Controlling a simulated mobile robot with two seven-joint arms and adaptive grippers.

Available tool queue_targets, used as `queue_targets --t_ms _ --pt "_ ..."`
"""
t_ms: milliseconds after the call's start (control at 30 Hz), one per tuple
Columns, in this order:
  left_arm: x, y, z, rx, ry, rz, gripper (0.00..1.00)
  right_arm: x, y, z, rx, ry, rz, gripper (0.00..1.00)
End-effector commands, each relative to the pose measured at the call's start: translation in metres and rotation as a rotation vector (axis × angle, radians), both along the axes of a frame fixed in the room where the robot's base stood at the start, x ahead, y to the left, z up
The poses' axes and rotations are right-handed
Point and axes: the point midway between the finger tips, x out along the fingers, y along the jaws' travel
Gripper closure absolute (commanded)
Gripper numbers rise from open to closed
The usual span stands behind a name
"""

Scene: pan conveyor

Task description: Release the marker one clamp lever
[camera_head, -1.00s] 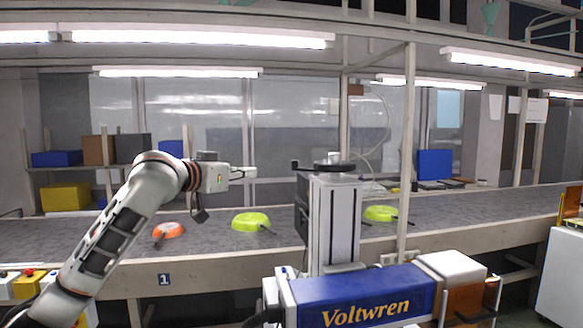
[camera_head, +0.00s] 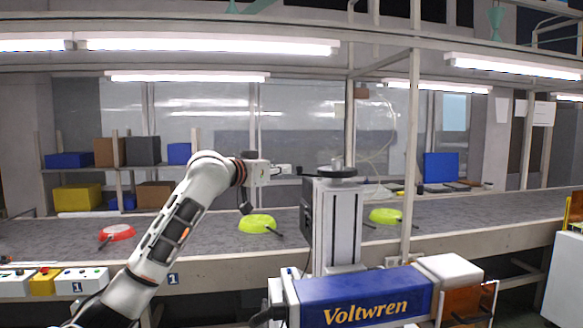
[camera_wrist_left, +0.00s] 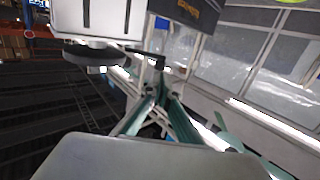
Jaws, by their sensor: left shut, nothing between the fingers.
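A marker unit (camera_head: 362,307) with a blue panel lettered "Voltwren" stands at front right, below a grey column (camera_head: 335,225). On top of the column is a flat dark handwheel-like disc with a thin dark clamp lever (camera_head: 312,173) reaching left. My left gripper (camera_head: 290,170) is shut and empty, its tip at the lever's left end; I cannot tell whether they touch. In the left wrist view the converging teal fingers (camera_wrist_left: 158,92) lie just below the dark lever (camera_wrist_left: 148,55), and the dark disc (camera_wrist_left: 95,57) shows at upper left. My right gripper is out of view.
A conveyor (camera_head: 300,240) runs behind, carrying a red pan (camera_head: 117,233) and lime pans (camera_head: 258,224) (camera_head: 384,216). A blue "1" plate (camera_head: 173,279) is on its front edge. A post (camera_head: 411,150) rises right of the column. A control box (camera_head: 80,281) stands at lower left.

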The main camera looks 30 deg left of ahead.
Motion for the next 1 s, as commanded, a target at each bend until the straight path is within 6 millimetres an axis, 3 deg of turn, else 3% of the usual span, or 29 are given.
queue_targets --t_ms 133,367,767,1000 --pt "0.023 -0.005 -0.001 -0.001 0.002 -0.001 1.00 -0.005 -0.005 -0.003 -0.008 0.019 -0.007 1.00" --pt "0.039 -0.008 -0.003 -0.001 0.001 -0.001 1.00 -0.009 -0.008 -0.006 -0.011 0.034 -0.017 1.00" --pt "0.041 -0.007 -0.004 0.001 0.001 0.000 1.00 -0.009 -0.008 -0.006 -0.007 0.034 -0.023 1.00" --pt "0.031 0.013 -0.005 0.002 0.001 0.003 1.00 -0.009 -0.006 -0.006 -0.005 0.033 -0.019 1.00"
